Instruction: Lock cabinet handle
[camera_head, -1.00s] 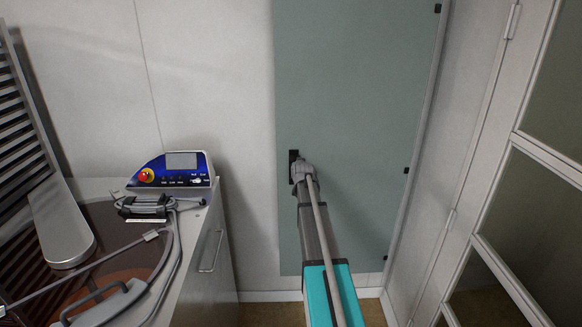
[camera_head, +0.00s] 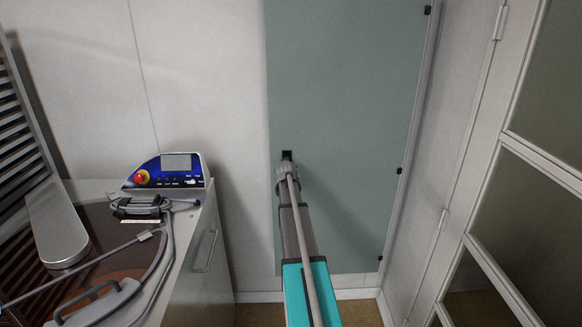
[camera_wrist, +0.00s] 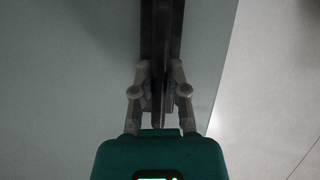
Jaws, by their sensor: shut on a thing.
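The cabinet door (camera_head: 345,90) is a tall grey-green panel on the pale wall, and it looks closed in the head view. Its dark handle (camera_head: 286,155) is near the door's left edge and is mostly hidden behind my gripper (camera_head: 287,175). In the wrist view the handle (camera_wrist: 162,30) is a dark upright bar running up from between the fingers. My gripper (camera_wrist: 160,95) is shut on it, one finger on each side.
A machine (camera_head: 195,265) with a blue control panel (camera_head: 168,172) and red button stands at left. A pale framed door with glass panes (camera_head: 545,210) closes off the right side. The wall (camera_head: 200,80) between machine and cabinet is bare.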

